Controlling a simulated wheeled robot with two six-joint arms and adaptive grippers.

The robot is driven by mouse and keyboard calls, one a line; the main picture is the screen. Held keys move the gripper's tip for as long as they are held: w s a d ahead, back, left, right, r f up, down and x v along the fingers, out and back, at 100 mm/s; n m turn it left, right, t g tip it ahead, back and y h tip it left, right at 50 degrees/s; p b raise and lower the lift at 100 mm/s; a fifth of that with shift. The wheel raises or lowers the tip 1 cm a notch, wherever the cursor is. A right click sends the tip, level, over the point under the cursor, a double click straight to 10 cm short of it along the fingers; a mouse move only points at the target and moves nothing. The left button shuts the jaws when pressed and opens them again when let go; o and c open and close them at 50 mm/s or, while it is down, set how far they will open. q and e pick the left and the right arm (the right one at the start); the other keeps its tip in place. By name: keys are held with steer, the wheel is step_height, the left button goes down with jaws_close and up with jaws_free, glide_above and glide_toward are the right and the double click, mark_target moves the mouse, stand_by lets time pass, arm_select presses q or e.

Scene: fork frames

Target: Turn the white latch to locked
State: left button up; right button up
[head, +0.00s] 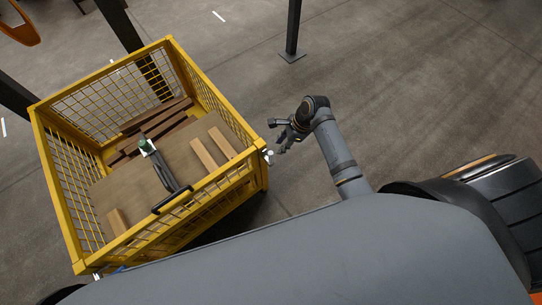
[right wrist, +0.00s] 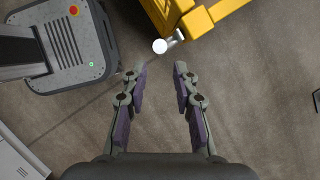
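The white latch (head: 268,155) sticks out from the right front corner of the yellow mesh crate (head: 214,177). In the right wrist view it shows as a round white knob (right wrist: 160,46) with a short arm beside the yellow frame (right wrist: 215,17). My right gripper (head: 277,137) is beside that corner, apart from the crate. In the right wrist view its fingers (right wrist: 160,70) are spread and empty, with the knob just beyond the gap between the tips. I see no contact. My left gripper is not in view.
The crate holds brown boards (head: 212,152) and a dark bar with a green top (head: 144,146). A black loop handle (head: 172,201) is at its front rim. Another small white part (head: 97,275) is at the left front corner. A dark post (head: 293,28) stands behind; the floor (head: 400,95) right is clear.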

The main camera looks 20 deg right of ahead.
mark_target(271, 156)
steer(key=b+x, duration=0.1)
steer(key=x, duration=0.9)
steer(key=shift+b, duration=0.4)
jaws_close()
